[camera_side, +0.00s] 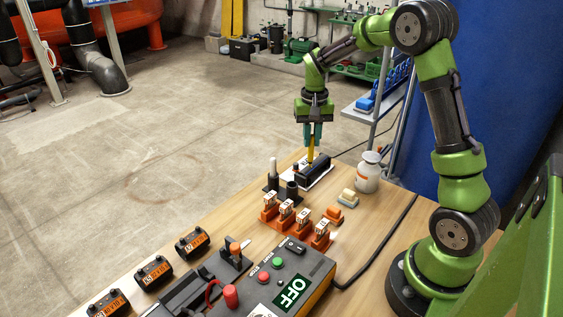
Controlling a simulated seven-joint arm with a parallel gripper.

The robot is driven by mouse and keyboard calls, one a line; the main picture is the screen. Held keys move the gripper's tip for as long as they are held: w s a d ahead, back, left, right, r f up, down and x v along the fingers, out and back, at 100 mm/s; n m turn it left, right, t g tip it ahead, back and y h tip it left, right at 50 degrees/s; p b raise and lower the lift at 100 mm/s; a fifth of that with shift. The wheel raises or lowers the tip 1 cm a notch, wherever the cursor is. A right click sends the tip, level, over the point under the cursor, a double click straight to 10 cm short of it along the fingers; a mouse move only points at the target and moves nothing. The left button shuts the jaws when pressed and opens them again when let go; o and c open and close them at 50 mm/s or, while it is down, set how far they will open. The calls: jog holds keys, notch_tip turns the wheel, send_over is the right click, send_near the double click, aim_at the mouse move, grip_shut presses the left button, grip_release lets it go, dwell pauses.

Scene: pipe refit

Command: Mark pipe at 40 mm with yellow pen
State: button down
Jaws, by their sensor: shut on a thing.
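My gripper (312,138) is over the far end of the wooden table and is shut on a yellow pen (311,153). The pen points down, its lower end at or just above a black pipe (315,168). I cannot tell whether it touches. The black pipe lies on a white sheet or plate (299,178). No yellow mark on the pipe can be made out at this size.
A white jar (368,173) stands right of the pipe. A black holder (284,190) with an upright white-tipped item is to the left. Orange clamps (284,212) stand nearer, before a grey control box (285,270) reading OFF. Black labelled blocks (192,242) line the left edge.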

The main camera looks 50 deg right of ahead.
jog(key=shift+r, duration=0.15)
jog(key=shift+r, duration=3.4)
